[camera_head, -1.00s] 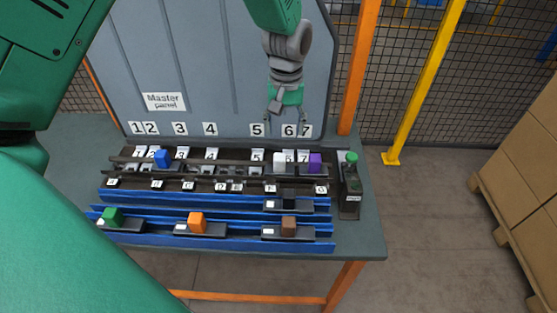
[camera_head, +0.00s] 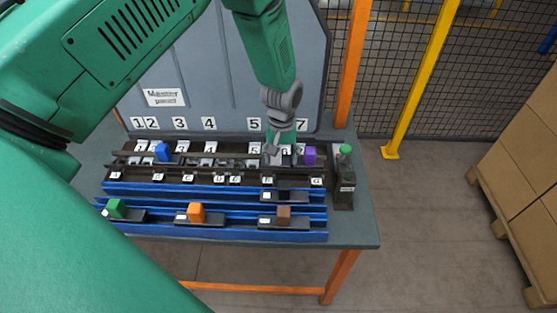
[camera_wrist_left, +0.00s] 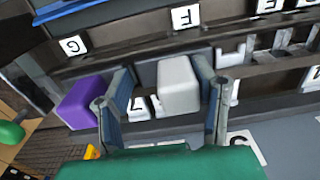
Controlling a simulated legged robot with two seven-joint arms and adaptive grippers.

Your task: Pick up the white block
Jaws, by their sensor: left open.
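The white block (camera_wrist_left: 178,86) sits upright on the upper dark rail of the panel, near labels 6 and 7. In the left wrist view it stands between the two fingers of my left gripper (camera_wrist_left: 163,72), nearer the right finger, with a gap on the left. In the head view my left gripper (camera_head: 279,150) is low over the rail and mostly covers the block. The jaws are open. My right gripper does not show.
A purple block (camera_head: 310,155) stands close on the right, just outside the left finger in the wrist view (camera_wrist_left: 83,103). A blue block (camera_head: 162,152) is farther left. Green (camera_head: 116,208), orange (camera_head: 196,212) and brown (camera_head: 284,212) blocks stand on the front rails. A green-button post (camera_head: 344,175) is at right.

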